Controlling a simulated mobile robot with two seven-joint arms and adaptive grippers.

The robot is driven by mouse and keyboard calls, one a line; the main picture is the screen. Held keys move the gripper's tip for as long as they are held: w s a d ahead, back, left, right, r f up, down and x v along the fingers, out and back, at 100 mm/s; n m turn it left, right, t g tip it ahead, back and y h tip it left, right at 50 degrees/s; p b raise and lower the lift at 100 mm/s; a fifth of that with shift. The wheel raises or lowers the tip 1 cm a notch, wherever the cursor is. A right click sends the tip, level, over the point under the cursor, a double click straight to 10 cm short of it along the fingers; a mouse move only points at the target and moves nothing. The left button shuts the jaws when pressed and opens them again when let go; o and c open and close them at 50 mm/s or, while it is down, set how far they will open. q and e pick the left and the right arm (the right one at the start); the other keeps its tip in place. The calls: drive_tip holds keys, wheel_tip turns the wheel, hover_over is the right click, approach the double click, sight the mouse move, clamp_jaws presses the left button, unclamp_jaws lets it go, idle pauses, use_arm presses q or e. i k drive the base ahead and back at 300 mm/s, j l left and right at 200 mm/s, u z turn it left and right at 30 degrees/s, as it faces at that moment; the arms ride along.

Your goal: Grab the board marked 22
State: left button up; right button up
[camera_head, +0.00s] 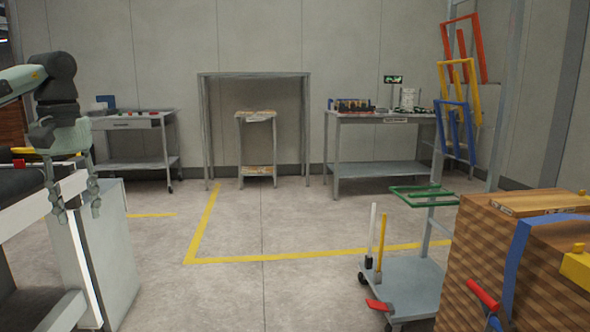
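I cannot read a number 22 on anything in this view. A stack of wooden boards (475,262) stands at the lower right, cut off by the frame edge. A small label too small to read lies on its top. My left gripper (77,211) hangs at the left with its fingers pointing down and spread apart, empty. It is in front of the grey and white machine, far from the board stack. My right gripper is not in view.
The grey and white machine (112,258) fills the lower left. A wheeled cart (405,285) with coloured frames on its post stands beside the stack. Metal tables (350,150) line the back wall. The middle floor with yellow lines (235,261) is clear.

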sight(520, 206)
drive_tip(key=i, duration=1.75)
drive_tip(key=i+z, duration=0.25)
drive_tip(key=z, duration=0.15)
drive_tip(key=i+j+z, duration=0.1)
drive_tip(key=i+z, duration=0.15)
drive_tip(key=z, duration=0.15)
drive_tip(key=i+j+z, duration=0.2)
drive_tip(key=z, duration=2.85)
